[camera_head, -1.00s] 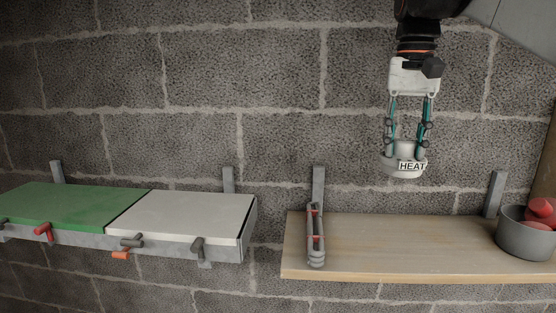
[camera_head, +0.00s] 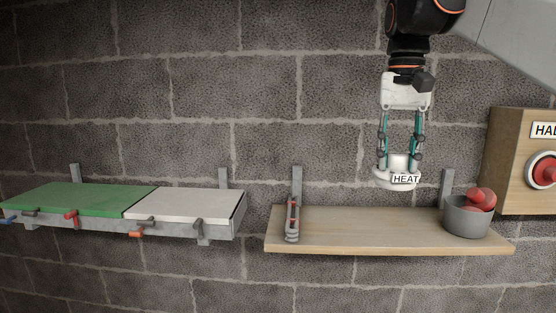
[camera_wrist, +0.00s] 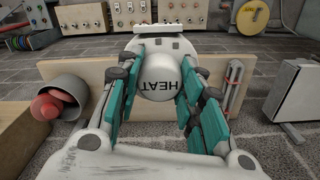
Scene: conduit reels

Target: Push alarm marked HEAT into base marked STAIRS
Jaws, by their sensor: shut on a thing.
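The white round alarm marked HEAT (camera_head: 398,173) hangs in my gripper (camera_head: 400,160), held above the wooden shelf in the head view. My gripper points down and its two fingers are closed on the alarm's sides. In the wrist view the alarm (camera_wrist: 160,77) sits between the teal fingers, with its label facing the camera. No base marked STAIRS can be made out in either view.
The wooden shelf (camera_head: 350,232) carries a grey bundle (camera_head: 292,222) and a grey pot (camera_head: 466,217) with red things. A wooden box (camera_head: 515,155) with a partly cut label "HAL" and a red button is at right. A green and white shelf (camera_head: 80,203) is at left.

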